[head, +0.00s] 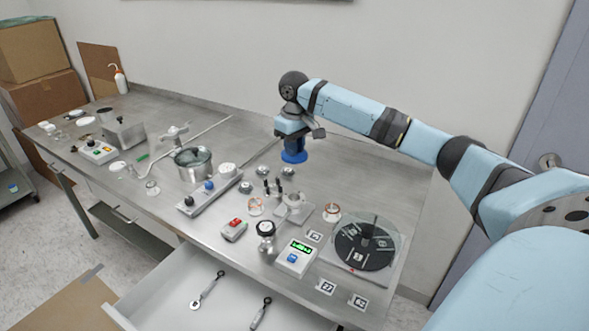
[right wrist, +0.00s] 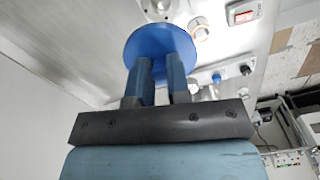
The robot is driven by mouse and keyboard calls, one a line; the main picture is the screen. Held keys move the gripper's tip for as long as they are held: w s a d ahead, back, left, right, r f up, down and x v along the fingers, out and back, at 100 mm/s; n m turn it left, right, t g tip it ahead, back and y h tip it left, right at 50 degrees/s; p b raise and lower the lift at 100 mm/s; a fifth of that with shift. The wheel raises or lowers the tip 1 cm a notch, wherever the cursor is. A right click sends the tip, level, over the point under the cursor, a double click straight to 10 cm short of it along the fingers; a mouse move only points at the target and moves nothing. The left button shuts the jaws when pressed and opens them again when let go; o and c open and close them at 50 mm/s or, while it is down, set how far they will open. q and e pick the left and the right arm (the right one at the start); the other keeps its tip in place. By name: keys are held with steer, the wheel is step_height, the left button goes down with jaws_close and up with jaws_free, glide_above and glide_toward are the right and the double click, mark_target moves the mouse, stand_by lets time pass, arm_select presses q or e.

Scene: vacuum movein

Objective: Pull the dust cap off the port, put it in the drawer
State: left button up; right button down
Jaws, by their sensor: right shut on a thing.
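The blue dust cap (head: 293,156) is a round disc with a knob, held in the air above the back right of the steel bench. My right gripper (head: 297,140) is shut on it. In the right wrist view, my right gripper's two fingers (right wrist: 160,82) grip the cap's stem, and the cap's wide disc (right wrist: 160,48) faces away from the wrist. A metal fitting (head: 292,203) stands on the bench below and in front; I cannot tell whether it is the port. The drawer (head: 172,291) under the bench front is open, with two wrench-like tools inside. My left gripper is not in view.
A black round disc under a clear cover (head: 366,243) stands at the bench's right. A gauge (head: 266,229), a green-display box (head: 296,258) and a red-switch box (head: 234,230) stand near the front. A steel pot (head: 193,164) stands farther left. The bench's back right is clear.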

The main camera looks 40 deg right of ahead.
step_height(320, 180, up, 4)
steer(key=shift+r, duration=0.35)
steer(key=shift+r+p, duration=0.35)
steer(key=shift+p, duration=0.25)
steer(key=shift+r+p, duration=1.15)
steer(key=shift+p, duration=1.1)
